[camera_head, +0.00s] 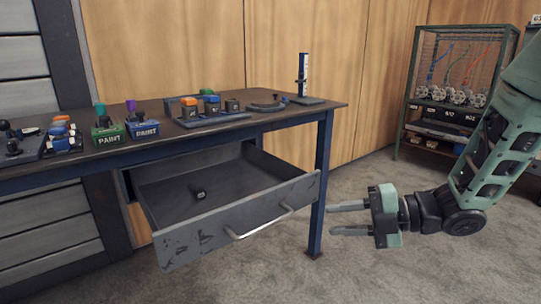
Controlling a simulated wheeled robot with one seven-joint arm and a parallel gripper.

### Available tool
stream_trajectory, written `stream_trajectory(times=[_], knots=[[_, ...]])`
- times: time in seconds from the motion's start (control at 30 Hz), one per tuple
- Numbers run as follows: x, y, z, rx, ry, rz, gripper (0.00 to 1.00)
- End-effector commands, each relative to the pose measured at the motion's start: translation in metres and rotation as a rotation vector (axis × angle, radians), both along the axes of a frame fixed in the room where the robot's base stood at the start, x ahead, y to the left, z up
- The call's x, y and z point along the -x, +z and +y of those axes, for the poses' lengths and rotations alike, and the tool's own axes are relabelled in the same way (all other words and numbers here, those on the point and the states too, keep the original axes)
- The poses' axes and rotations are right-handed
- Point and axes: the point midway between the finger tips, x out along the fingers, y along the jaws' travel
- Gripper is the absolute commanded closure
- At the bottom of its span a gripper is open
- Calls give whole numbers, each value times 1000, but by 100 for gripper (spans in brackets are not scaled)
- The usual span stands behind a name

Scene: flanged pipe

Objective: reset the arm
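My gripper (348,219) is at the right of the view, in front of the workbench's right leg. Its two fingers point left and are apart, with nothing visible between them. My green arm comes in from the right edge and bends at a dark joint behind the gripper. The gripper appears clear of the open drawer (240,225), a little to the right of its front corner.
The drawer juts out from under the workbench (275,117), with a small dark object (198,193) inside. Paint containers and tools stand on the bench top. A wire-fronted rack (462,75) stands behind at right. Carpeted floor (370,275) is clear below the gripper.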

Motion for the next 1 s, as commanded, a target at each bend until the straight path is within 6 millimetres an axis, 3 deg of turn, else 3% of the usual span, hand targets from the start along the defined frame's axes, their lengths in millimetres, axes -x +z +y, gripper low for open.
stream_trajectory(times=[0.1,0.2,0.37,0.47,0.77,0.97,1.0], knots=[[-19,-2,20,99,-197,129,68],[-25,-4,27,159,-400,276,68],[-7,-10,30,210,-727,553,68],[23,-14,29,230,-927,746,68],[148,-20,28,303,-1380,1244,68],[229,-14,30,387,-1582,1483,68],[233,-1,29,391,-1599,1501,68]])
